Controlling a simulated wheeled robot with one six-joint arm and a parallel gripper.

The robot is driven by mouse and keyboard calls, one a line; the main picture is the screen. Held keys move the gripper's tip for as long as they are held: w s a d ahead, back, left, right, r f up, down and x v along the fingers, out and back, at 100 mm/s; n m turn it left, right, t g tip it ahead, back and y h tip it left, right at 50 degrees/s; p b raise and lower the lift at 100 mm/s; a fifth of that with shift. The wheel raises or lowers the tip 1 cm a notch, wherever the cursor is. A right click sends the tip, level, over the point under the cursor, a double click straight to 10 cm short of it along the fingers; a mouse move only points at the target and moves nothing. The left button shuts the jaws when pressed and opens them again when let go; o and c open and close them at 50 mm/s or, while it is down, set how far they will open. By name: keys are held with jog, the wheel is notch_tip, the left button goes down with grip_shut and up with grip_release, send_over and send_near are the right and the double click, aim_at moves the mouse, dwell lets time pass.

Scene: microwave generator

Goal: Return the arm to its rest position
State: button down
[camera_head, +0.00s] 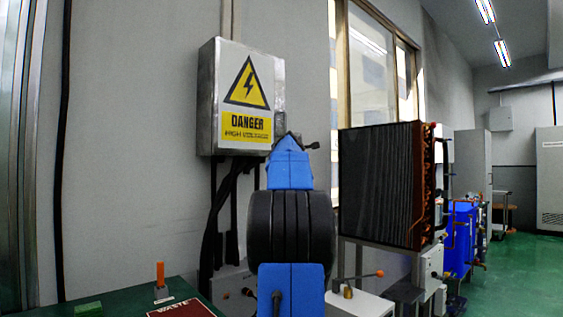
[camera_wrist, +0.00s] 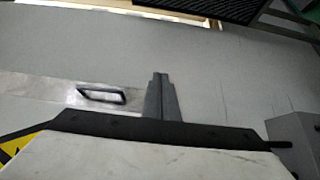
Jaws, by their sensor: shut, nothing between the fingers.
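My arm (camera_head: 290,225), blue with black ribbed parts, stands up in the middle of the head view, in front of the wall. Its upper end is beside the lower right corner of the grey danger box (camera_head: 215,100); the gripper's fingers cannot be made out there. In the wrist view my gripper (camera_wrist: 158,76) shows as two grey fingers pressed together, with nothing between them. They point toward a pale grey wall surface and hold nothing. A dark handle-like loop (camera_wrist: 101,95) is left of the fingers, apart from them.
A black-finned radiator unit (camera_head: 380,185) stands right of my arm. A green table (camera_head: 120,296) with an orange-handled lever (camera_head: 160,275) and a dark red waste panel (camera_head: 185,309) is at lower left. Open green floor (camera_head: 525,265) lies at far right.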

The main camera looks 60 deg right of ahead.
jog(key=shift+s, duration=0.1)
jog(key=w+a+f+m+t+y, duration=0.1)
jog(key=w+a+f+y, duration=0.1)
jog(key=a+f, duration=0.5)
jog(key=w+a+f+y, duration=0.2)
jog(key=a+f, duration=0.1)
jog(key=a, duration=0.8)
jog(key=w+a+f+m+t+y, duration=0.1)
jog(key=w+a+f+y, duration=0.2)
jog(key=a, duration=0.6)
jog(key=s+a+f+m+y, duration=0.1)
jog(key=s+a+f+y, duration=0.15)
jog(key=a+f, duration=0.65)
jog(key=s+a+f+y, duration=0.1)
jog(key=s+a+f, duration=0.2)
jog(key=a+f, duration=0.65)
jog(key=s+a+f+g+y, duration=0.2)
jog(key=s+a+f+y, duration=0.1)
jog(key=s+a+f, duration=0.7)
jog(key=s+a+f+m+g+y, duration=0.1)
jog(key=s+a+f+g+y, duration=0.1)
jog(key=s+a+f, duration=0.9)
jog(key=a+f+y, duration=0.1)
jog(key=a+f, duration=0.2)
jog(key=a, duration=0.2)
jog(key=shift+s+m, duration=0.3)
